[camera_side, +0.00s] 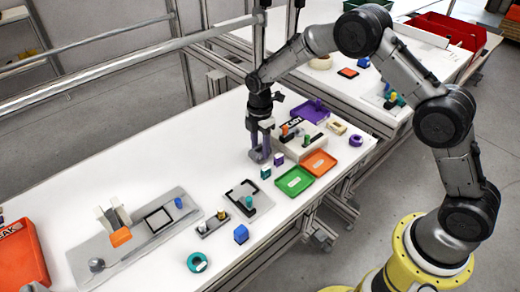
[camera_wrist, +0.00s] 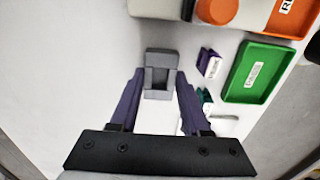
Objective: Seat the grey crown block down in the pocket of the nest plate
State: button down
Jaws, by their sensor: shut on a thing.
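The grey crown block (camera_wrist: 161,88) is between my gripper's purple fingers in the wrist view, and its upper face shows a rectangular recess. My gripper (camera_side: 260,152) is shut on it, upright at the middle of the white table in the side view. I cannot tell whether the block touches the table. A long grey plate (camera_side: 150,241) lies at the left front, well away from my gripper; it has a black-edged square and looks like the nest plate. A smaller grey plate (camera_side: 262,204) with a dark frame and a green-topped peg lies nearer. I cannot see how deep any pocket is.
Close right of my gripper are a purple block (camera_wrist: 209,63), a teal block (camera_wrist: 205,97) and a green tray (camera_wrist: 251,73). An orange tray (camera_side: 319,163) and a purple tray (camera_side: 310,111) lie beyond. White uprights (camera_side: 113,216) and an orange block (camera_side: 121,237) stand on the long plate.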

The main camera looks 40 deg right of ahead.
jog(key=s+d+r, duration=0.1)
jog(key=s+r, duration=1.1)
jog(key=s, duration=0.2)
jog(key=s+a, duration=0.6)
jog(key=a, duration=0.2)
send_over(242, 194)
jog(key=f, duration=0.8)
jog(key=shift+s+d, duration=0.25)
jog(key=shift+s, duration=0.1)
jog(key=shift+w+a+f, duration=0.1)
jog(key=shift+w+f, duration=0.15)
jog(key=shift+f, duration=0.1)
jog(key=shift+w+f, duration=0.15)
jog(key=shift+f, duration=1.55)
jog(key=shift+f, duration=0.15)
